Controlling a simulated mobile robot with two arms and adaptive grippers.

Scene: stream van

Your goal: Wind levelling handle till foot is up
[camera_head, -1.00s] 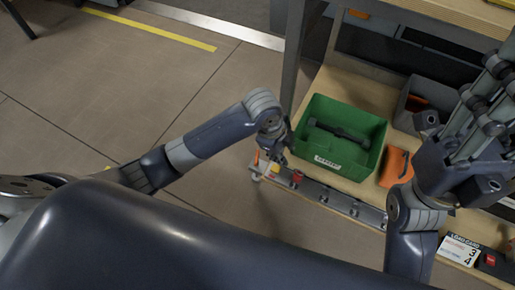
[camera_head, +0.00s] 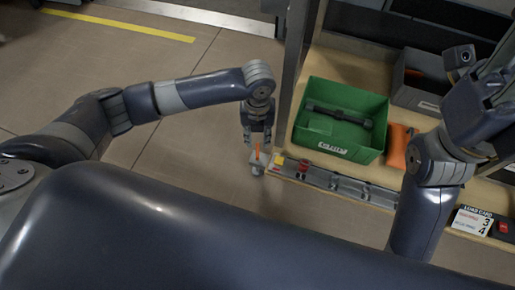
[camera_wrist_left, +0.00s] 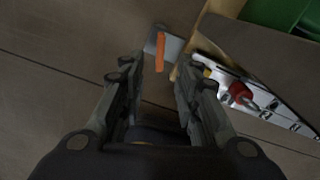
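An orange upright piece (camera_head: 257,150), perhaps the levelling handle, stands on a small grey block at the left front corner of the wooden shelf unit. The block, perhaps the foot (camera_head: 257,167), is low by the floor; whether it touches the floor I cannot tell. My left gripper (camera_head: 256,140) is just above the orange piece. In the left wrist view its fingers (camera_wrist_left: 158,85) are apart, with the orange piece (camera_wrist_left: 160,52) beyond the tips, between their lines. My right gripper (camera_head: 500,85) is partly in view at the right edge; its fingers are not clear.
A green crate (camera_head: 314,121) with a dark handle stands on the shelf. A grey bin (camera_head: 420,95) and an orange item (camera_head: 397,148) are to its right. The floor at left is clear.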

